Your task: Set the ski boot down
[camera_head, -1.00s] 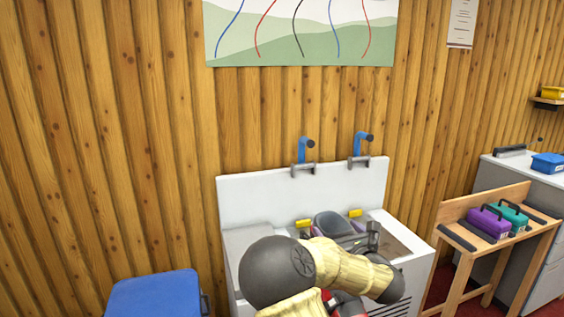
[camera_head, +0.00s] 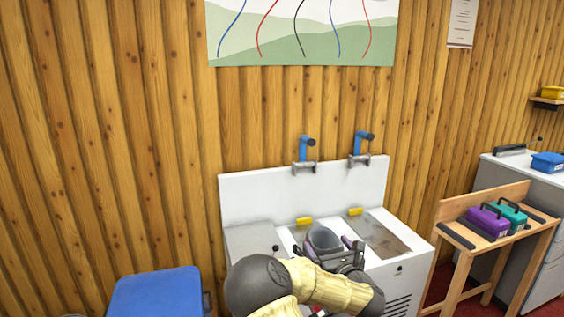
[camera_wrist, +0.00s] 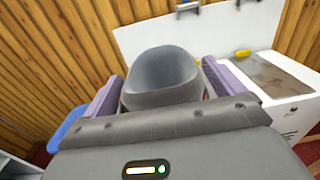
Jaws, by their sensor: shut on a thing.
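The ski boot shows its open grey cuff in the wrist view (camera_wrist: 163,78), with a little red at its edge. My gripper (camera_wrist: 166,92) is shut on it, with one purple-padded finger on each side of the cuff. In the head view the boot's grey cuff (camera_head: 324,240) is in front of the white sink-like bench (camera_head: 250,200), held in my gripper (camera_head: 330,250). My arm hides the boot's lower part, so I cannot see its sole or whether it touches anything.
The bench has recessed bays, yellow blocks (camera_head: 304,221) and two blue-handled fittings (camera_head: 305,148) on its back panel. A blue-topped box (camera_head: 155,293) stands at left. A wooden stand (camera_head: 470,240) at right carries purple (camera_head: 488,222) and teal (camera_head: 512,212) cases.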

